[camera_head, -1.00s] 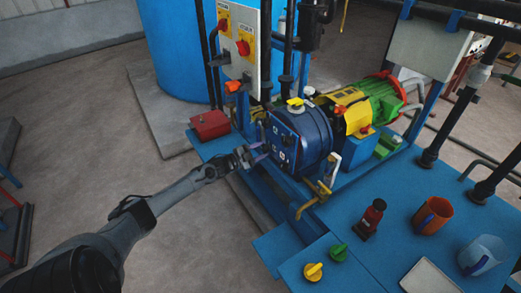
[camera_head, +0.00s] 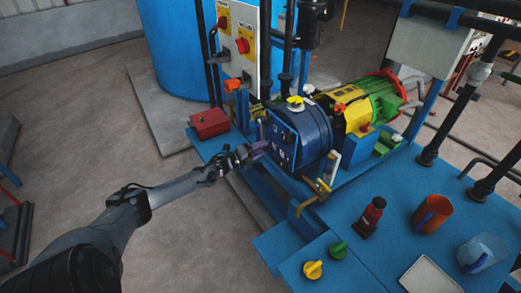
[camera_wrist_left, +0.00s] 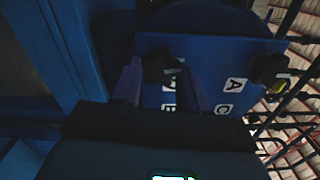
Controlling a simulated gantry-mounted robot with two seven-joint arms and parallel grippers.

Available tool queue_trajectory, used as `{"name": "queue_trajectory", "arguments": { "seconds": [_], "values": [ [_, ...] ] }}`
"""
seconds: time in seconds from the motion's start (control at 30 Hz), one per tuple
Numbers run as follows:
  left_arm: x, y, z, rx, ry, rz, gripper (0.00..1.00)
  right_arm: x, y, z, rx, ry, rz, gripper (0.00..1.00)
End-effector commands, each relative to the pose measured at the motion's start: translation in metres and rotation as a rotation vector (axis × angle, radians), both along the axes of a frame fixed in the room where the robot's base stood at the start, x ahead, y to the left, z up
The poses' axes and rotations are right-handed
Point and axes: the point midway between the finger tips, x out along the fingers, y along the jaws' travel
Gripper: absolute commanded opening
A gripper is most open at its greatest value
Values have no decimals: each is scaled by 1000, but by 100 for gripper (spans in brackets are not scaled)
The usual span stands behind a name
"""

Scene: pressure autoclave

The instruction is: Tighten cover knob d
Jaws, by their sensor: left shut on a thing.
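The blue pressure vessel (camera_head: 312,130) lies on its side with a flat square cover plate (camera_head: 283,143) facing my left arm. The cover also shows in the left wrist view (camera_wrist_left: 205,95), with white letter labels, A and C among them. A black cover knob (camera_wrist_left: 160,65) sits at its left part and another black knob (camera_wrist_left: 268,69) at its right. My left gripper (camera_head: 257,150) is at the cover's lower left corner; its purple fingers (camera_wrist_left: 160,85) are closed around the left knob. The label beside that knob is not clearly readable. My right gripper is out of view.
A red box (camera_head: 209,123) stands on the blue base left of the vessel. A panel with red switches (camera_head: 243,45) rises behind. A brass-coloured lever (camera_head: 313,195) sits at the front right.

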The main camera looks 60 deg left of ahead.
Motion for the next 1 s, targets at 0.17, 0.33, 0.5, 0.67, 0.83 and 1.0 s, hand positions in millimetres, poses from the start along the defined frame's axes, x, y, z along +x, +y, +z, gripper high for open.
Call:
{"name": "queue_trajectory", "arguments": {
  "seconds": [0.17,0.33,0.5,0.67,0.83,1.0],
  "values": [
    [0,0,0,91,-1,-1,13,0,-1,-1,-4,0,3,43],
    [0,0,0,141,-1,0,13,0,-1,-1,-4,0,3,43],
    [0,0,0,162,-1,0,13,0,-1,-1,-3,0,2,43],
    [0,0,0,165,-1,0,13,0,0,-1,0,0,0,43],
    [0,0,0,165,-1,0,13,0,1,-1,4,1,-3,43],
    [0,0,0,164,0,0,64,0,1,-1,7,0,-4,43]
  ]
}}
